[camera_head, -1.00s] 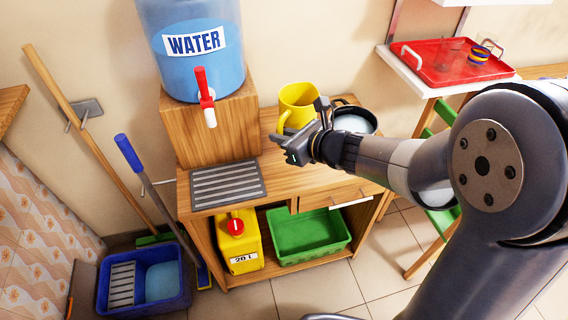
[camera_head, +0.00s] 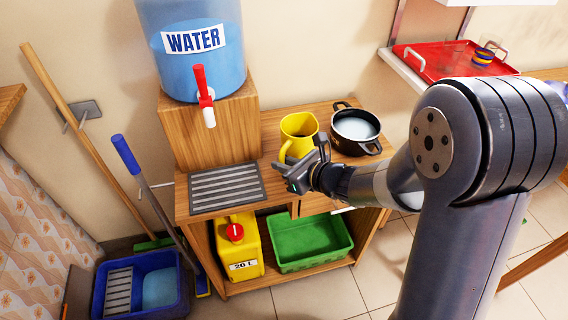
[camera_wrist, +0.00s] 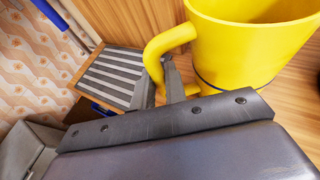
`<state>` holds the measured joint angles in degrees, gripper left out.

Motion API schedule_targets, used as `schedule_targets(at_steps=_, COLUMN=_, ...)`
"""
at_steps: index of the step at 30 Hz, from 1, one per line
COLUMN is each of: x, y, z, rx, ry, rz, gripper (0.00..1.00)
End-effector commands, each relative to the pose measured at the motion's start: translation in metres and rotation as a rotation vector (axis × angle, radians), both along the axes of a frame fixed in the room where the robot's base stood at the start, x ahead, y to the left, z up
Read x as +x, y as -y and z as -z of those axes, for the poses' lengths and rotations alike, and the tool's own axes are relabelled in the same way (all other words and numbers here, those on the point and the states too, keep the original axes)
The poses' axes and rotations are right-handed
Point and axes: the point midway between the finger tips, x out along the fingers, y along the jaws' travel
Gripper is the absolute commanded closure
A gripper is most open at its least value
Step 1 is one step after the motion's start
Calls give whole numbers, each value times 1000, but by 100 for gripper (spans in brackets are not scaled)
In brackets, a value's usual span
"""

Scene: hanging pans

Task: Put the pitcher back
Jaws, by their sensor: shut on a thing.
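The yellow pitcher (camera_head: 298,137) is upright over the wooden cabinet top, between the slatted drip tray and the black pot. My gripper (camera_head: 299,168) is at its front and shut on its handle. In the wrist view, the fingers (camera_wrist: 167,80) close around the lower part of the handle, and the pitcher's yellow body (camera_wrist: 240,50) stands to the right. A thin dark curved line shows by its base. I cannot tell for sure whether its base touches the wood.
The black pot (camera_head: 355,127) stands close right of the pitcher. The water dispenser (camera_head: 192,45) with its red tap (camera_head: 203,90) is at left, above the drip tray (camera_head: 226,187). A green bin (camera_head: 310,243) and yellow canister (camera_head: 237,250) sit below. A red tray (camera_head: 445,62) is at right.

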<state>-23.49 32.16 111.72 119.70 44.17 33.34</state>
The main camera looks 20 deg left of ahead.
Motion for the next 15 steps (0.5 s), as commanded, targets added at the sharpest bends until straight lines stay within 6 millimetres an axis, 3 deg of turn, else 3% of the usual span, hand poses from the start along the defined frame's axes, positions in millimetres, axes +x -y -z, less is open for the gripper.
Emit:
schedule_targets(at_steps=1, x=0, y=0, z=3, rx=0, ry=1, rz=0, gripper=100)
schedule_targets(at_steps=2, x=0, y=0, z=2, rx=0, ry=0, rz=0, gripper=86)
schedule_targets(at_steps=9, x=0, y=0, z=1, rx=0, ry=0, rz=0, gripper=66)
schedule_targets(at_steps=15, x=0, y=0, z=1, rx=0, ry=0, rz=0, gripper=65)
